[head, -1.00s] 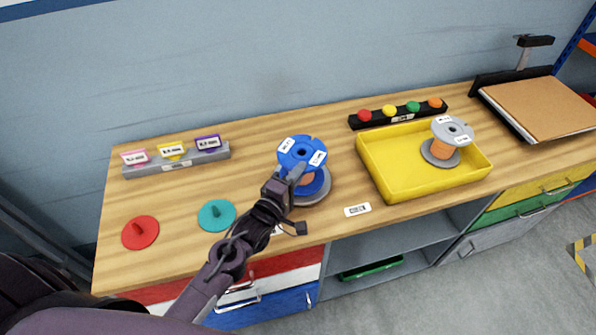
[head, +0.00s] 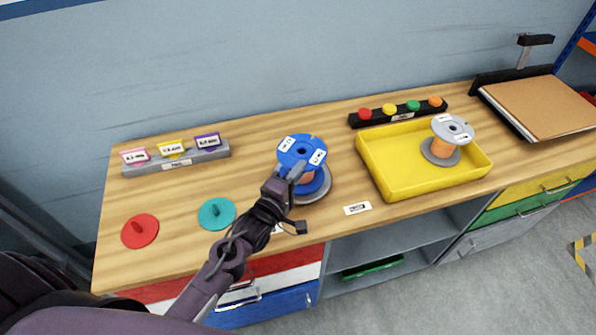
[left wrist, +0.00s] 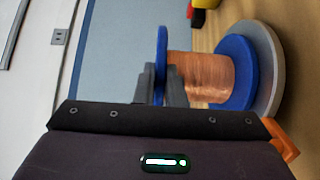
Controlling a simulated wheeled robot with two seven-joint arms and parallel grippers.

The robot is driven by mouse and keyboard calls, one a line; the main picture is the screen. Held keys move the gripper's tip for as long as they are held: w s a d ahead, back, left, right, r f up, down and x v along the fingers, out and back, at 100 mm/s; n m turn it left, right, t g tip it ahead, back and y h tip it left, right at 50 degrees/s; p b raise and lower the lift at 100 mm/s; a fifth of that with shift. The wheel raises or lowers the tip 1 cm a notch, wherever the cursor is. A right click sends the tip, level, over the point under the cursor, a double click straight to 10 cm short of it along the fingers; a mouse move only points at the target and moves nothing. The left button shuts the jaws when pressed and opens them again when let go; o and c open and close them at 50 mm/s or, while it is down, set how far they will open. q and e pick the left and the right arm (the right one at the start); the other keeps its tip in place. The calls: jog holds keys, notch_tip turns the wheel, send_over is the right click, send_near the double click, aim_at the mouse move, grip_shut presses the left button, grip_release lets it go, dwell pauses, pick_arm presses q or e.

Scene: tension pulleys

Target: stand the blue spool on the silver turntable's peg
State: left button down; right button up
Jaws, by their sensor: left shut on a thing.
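The blue spool (head: 291,161), wound with copper wire, stands upright over the silver turntable (head: 325,193), a grey disc near the middle of the bench. In the left wrist view the spool's lower blue flange (left wrist: 233,70) lies close against the turntable's disc (left wrist: 268,70); I cannot tell whether a thin gap is left. The peg is hidden by the spool. My left gripper (head: 293,175) is shut on the rim of the spool's upper flange, with one finger on each side of it in the left wrist view (left wrist: 160,88). My right gripper is not in view.
A yellow tray (head: 385,187) to the right holds a grey spool (head: 453,129) with copper wire. A teal disc (head: 216,214) and a red disc (head: 140,231), each with a peg, lie to the left. A label rack (head: 177,160) and a button bar (head: 398,112) stand behind.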

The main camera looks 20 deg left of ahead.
pick_arm(q)
jog(key=c, duration=1.4)
grip_release()
jog(key=shift+f, duration=0.25)
jog(key=shift+c, duration=0.2)
jog(key=shift+s+f, duration=0.1)
jog(key=shift+s+a, duration=0.1)
jog(key=shift+s, duration=0.4)
jog(key=b+v, duration=0.1)
jog(key=v, duration=0.5)
jog(key=shift+s, duration=0.3)
jog(key=shift+a, duration=0.1)
